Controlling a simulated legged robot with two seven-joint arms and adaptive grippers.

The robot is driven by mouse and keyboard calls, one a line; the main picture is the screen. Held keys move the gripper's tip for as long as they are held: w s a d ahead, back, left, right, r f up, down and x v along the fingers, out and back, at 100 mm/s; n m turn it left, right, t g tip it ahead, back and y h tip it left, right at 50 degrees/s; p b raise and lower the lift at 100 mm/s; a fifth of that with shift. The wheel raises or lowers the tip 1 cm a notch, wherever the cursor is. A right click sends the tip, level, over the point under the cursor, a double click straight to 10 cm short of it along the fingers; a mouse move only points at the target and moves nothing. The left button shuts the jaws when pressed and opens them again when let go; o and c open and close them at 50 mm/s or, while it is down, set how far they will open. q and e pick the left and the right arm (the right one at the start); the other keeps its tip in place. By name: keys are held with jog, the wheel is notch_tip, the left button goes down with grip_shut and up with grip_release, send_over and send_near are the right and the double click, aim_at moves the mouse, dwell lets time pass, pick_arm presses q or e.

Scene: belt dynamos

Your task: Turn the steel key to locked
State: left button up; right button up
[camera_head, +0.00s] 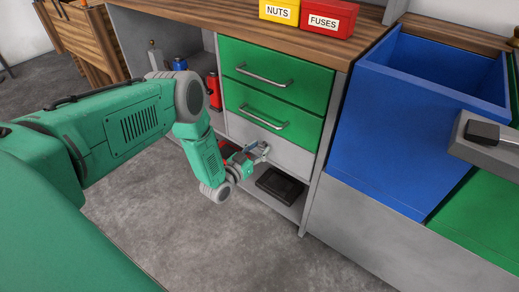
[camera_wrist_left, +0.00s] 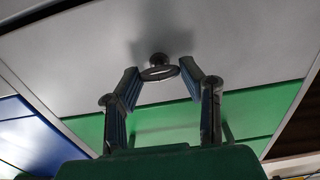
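The steel key (camera_wrist_left: 158,72) shows in the left wrist view as a round ring-shaped head on a dark round lock in the grey panel (camera_wrist_left: 90,65). My left gripper (camera_wrist_left: 160,75) has a fingertip on each side of the key's head, and both seem to touch it. In the head view my left gripper (camera_head: 258,150) is at the grey panel (camera_head: 285,153) below two green drawers. The key is too small and covered to make out there. Any lock markings cannot be read. My right gripper is not in view.
Green drawers (camera_head: 275,76) with bar handles are above the panel. A black case (camera_head: 279,186) lies on the shelf below. Red (camera_head: 328,17) and yellow (camera_head: 279,11) bins stand on the bench. A large blue bin (camera_head: 390,130) is at right. The floor in front is clear.

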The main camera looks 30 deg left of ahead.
pick_arm(q)
jog(key=shift+d, duration=0.1)
jog(key=shift+c, duration=0.3)
jog(key=n, duration=0.1)
jog(key=n+b, duration=0.1)
jog(key=n, duration=0.2)
jog(key=shift+a+f+n, duration=0.15)
jog(key=shift+a+n, duration=0.1)
jog(key=shift+n, duration=0.15)
jog(key=n+b, duration=0.2)
jog(key=n, duration=0.4)
jog(key=n+b, duration=0.3)
jog(key=n, duration=0.4)
jog(key=shift+s+a+f, duration=0.1)
jog(key=shift+a+f, duration=0.1)
jog(key=shift+b, duration=0.3)
